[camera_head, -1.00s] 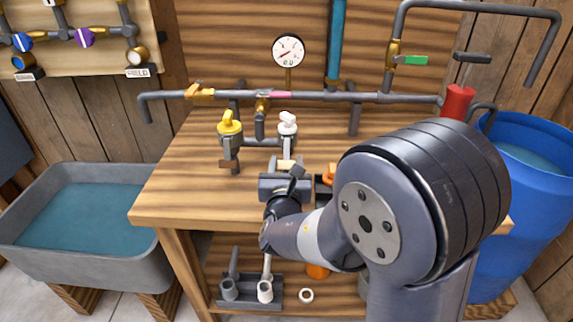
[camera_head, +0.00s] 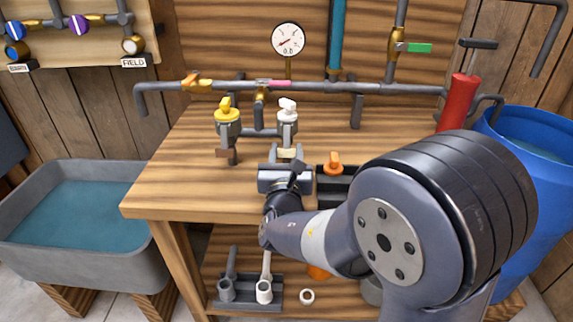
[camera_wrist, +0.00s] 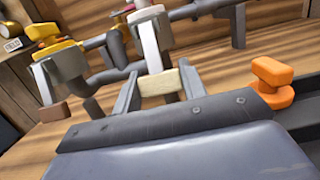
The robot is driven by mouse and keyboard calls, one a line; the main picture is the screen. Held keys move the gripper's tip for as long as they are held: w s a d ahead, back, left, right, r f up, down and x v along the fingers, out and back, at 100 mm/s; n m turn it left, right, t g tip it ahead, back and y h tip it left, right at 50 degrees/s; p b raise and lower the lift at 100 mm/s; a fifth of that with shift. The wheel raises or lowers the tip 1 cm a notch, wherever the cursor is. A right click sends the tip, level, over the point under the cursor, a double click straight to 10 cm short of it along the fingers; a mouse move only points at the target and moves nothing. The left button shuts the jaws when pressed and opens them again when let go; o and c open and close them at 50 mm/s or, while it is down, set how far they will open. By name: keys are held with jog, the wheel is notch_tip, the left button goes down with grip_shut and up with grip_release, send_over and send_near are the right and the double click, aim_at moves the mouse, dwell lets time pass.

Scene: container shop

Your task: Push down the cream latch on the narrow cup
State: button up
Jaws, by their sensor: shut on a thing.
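The cream latch (camera_head: 288,153) is a small pale block at the front of the narrow cup (camera_head: 288,129), which hangs under a white handle on the bench pipework. The latch (camera_wrist: 159,82) also shows in the wrist view, below the pale cup (camera_wrist: 151,42). My gripper (camera_head: 287,158) reaches in from the front, and its grey fingers stand on both sides of the latch. The latch's underside and hinge are hidden.
To the left, a yellow-handled cup (camera_head: 227,125) has a brown latch (camera_head: 224,153). An orange knob (camera_head: 334,162) on a dark box stands close to my gripper's right. A pipe (camera_head: 300,86) runs behind. The bench's left part is clear.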

jog(key=shift+w+f+t+b, duration=0.15)
jog(key=shift+f+t+b, duration=0.2)
jog(key=shift+b, duration=0.6)
jog(key=shift+r, duration=0.25)
jog(key=o, duration=1)
jog(key=shift+w, duration=0.1)
jog(key=v, duration=1.1)
jog(key=shift+w+f, duration=0.1)
jog(key=shift+w, duration=0.1)
